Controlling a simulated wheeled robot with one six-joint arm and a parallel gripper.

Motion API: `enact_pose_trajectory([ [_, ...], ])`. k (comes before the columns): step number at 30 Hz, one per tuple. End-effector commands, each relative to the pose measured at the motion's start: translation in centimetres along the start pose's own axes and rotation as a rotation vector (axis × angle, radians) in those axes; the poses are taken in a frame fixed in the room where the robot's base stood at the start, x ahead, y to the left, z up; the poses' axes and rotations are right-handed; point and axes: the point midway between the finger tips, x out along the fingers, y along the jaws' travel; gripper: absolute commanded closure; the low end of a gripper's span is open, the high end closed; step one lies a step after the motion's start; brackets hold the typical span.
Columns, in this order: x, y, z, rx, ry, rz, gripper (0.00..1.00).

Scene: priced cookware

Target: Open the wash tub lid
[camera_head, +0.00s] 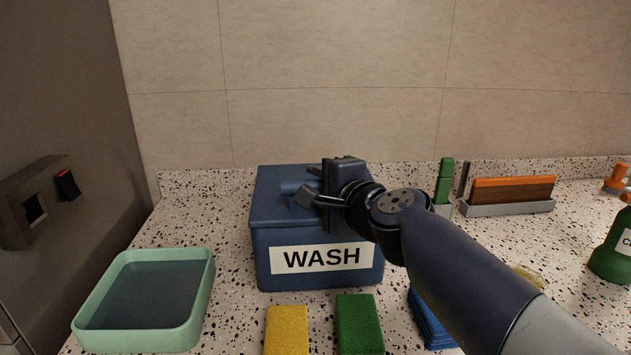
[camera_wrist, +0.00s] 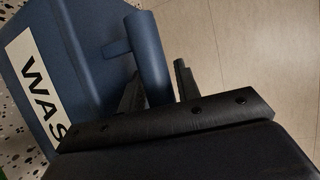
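The blue wash tub (camera_head: 265,265) stands on the speckled counter with a white WASH label on its front. Its blue lid (camera_head: 275,185) looks shut. In the wrist view the lid (camera_wrist: 85,25) carries a rounded blue handle (camera_wrist: 147,60). My gripper (camera_head: 308,184) is over the lid, reaching in from the right. In the wrist view my gripper (camera_wrist: 158,80) has its two dark fingers apart, with the handle between them. A gap shows between the handle and the right finger. Whether the left finger touches the handle is unclear. My gripper hides part of the lid in the head view.
A green basin (camera_head: 205,290) stands left of the tub. A yellow sponge (camera_head: 287,330) and a green sponge (camera_head: 359,325) lie in front, with blue cloths (camera_head: 428,320) beside them. A grey holder (camera_head: 510,208) and a green bottle (camera_head: 612,250) are at right. The tiled wall is close behind.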

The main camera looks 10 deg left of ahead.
Motion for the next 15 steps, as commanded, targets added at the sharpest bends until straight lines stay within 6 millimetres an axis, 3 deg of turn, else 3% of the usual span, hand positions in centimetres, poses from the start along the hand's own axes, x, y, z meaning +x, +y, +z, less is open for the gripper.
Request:
enact_pose_trajectory([
  [2, 0.00, 0.00, 0.00, 0.000, 0.000, 0.000, 0.69],
  [13, 0.00, 0.00, 0.00, 0.000, 0.000, 0.000, 0.99],
  [15, 0.00, 0.01, 0.00, 0.000, 0.000, 0.000, 1.00],
])
